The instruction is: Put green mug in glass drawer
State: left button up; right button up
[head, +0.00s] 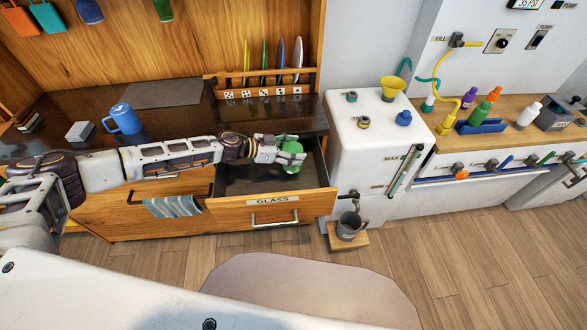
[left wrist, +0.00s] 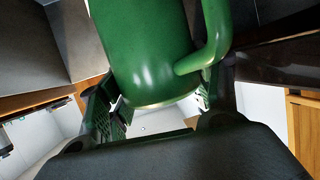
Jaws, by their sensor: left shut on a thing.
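The green mug (head: 291,148) is held by my left gripper (head: 285,155), above the open glass drawer. In the left wrist view the green mug (left wrist: 150,50) fills the top middle, with its handle on the right, between the fingers of my left gripper (left wrist: 160,110). The glass drawer (head: 272,215) is pulled out of the wooden counter, with a label reading GLASS and a metal handle on its front. Its visible dark floor looks empty. I cannot tell how far the mug is above the drawer floor. My right gripper is not in view.
A blue mug (head: 122,119) stands on the dark countertop (head: 185,124) at the left. A rack (head: 262,90) with upright plates is behind the drawer. A white cabinet (head: 375,150) stands close to the drawer's right, with a dark mug (head: 349,226) low at its front.

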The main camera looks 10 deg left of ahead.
pick_arm(q)
notch_tip(320, 180, down, 4)
jog(key=shift+f+b, duration=0.2)
jog(key=shift+b, duration=0.35)
jog(key=shift+f, duration=0.35)
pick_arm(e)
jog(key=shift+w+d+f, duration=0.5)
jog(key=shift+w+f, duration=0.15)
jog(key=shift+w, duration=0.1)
